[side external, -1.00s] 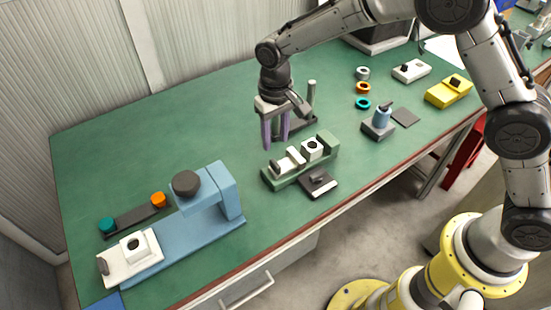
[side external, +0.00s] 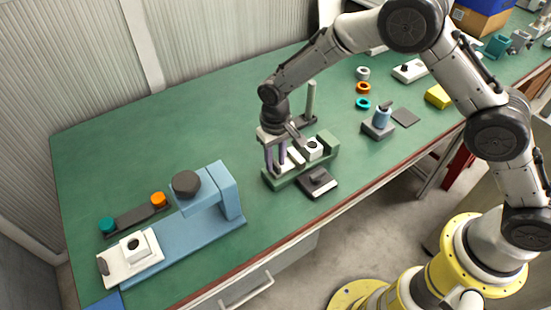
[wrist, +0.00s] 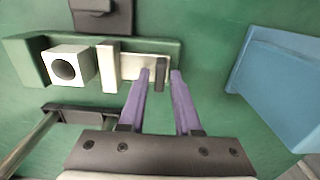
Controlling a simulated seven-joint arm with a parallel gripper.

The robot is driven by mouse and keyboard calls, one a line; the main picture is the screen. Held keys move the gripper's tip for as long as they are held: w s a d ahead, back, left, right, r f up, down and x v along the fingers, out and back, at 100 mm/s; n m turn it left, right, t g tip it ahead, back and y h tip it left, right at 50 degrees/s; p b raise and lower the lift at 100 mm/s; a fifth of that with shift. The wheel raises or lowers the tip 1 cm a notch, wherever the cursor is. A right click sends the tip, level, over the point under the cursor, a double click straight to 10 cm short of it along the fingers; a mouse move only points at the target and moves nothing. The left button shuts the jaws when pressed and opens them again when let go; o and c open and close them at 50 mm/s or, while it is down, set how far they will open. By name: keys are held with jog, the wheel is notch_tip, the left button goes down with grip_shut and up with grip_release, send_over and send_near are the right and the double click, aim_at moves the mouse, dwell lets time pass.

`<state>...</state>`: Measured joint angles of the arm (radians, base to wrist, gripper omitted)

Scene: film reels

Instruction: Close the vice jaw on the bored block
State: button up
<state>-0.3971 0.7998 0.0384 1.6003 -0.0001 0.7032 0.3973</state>
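The green vice (side external: 328,139) lies mid-table; it also shows in the wrist view (wrist: 22,50). The white bored block (wrist: 68,66) sits in it near the fixed end, and also shows in the side view (side external: 313,148). The pale sliding jaw (wrist: 109,66) stands just beside the block; a narrow gap seems to show between them. A dark upright tab (wrist: 160,74) is on the jaw's slide. My gripper (wrist: 161,75) is open, its purple fingers appearing either side of the tab; contact cannot be told. In the side view my gripper (side external: 276,164) hides the tab.
A dark block with a handle (side external: 317,183) lies close in front of the vice. A grey post on a stand (side external: 311,100) rises behind it. The blue press (side external: 215,190) stands to the left. Table at the back left is clear.

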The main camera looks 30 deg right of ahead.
grip_shut()
dwell(1.1)
